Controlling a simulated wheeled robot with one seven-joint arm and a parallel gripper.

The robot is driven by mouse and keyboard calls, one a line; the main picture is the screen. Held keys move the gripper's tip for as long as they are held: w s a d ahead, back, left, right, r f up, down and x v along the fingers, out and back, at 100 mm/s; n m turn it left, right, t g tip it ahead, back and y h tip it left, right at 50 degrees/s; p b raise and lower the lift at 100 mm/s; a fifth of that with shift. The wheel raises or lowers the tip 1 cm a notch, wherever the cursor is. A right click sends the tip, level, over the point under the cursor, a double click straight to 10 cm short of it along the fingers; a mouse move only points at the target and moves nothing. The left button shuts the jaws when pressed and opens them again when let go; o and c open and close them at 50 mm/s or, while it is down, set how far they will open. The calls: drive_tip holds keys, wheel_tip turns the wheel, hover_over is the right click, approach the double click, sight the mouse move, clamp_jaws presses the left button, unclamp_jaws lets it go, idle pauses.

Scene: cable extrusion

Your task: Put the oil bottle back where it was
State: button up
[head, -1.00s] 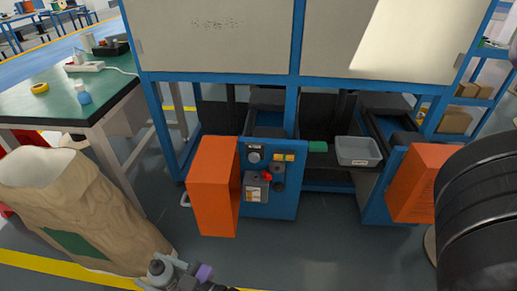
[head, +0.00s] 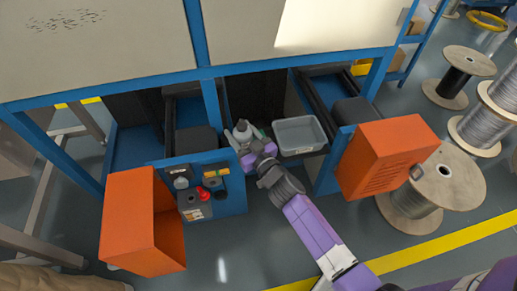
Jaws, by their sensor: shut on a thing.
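A small pale grey-white bottle (head: 242,131), which I take to be the oil bottle, stands out at the end of my arm. My gripper (head: 244,142) is shut on it. The fingers cover part of the bottle, so its lower part is hidden. They are at the dark shelf opening of the blue machine, just left of a grey bin. I cannot tell whether the bottle's base touches the shelf.
The grey bin (head: 299,134) sits on the shelf right of my gripper. A control panel (head: 201,190) with a red knob is at the left, between the shelf and an open orange box (head: 142,221). Another orange box (head: 386,157) juts out at the right. Cable spools (head: 458,78) stand further right.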

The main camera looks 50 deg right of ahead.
drive_tip(key=w+d+r+m+h+p, duration=0.1)
drive_tip(key=w+d+r+m+h, duration=0.15)
drive_tip(key=d, duration=0.65)
drive_tip(key=shift+n+g+y, duration=0.25)
drive_tip(key=shift+n+g, duration=0.05)
drive_tip(key=shift+n, duration=0.15)
wheel_tip(320, 180, down, 20)
drive_tip(key=b, duration=1.7)
drive_tip(key=shift+r, duration=0.2)
drive_tip(key=shift+s+f, duration=0.1)
drive_tip(key=o, duration=1.5)
drive_tip(key=shift+r, duration=0.2)
drive_tip(key=p+v, duration=0.1)
drive_tip(key=v, duration=1.1)
drive_tip(key=shift+a+f+p, duration=0.1)
drive_tip(key=shift+p, duration=0.3)
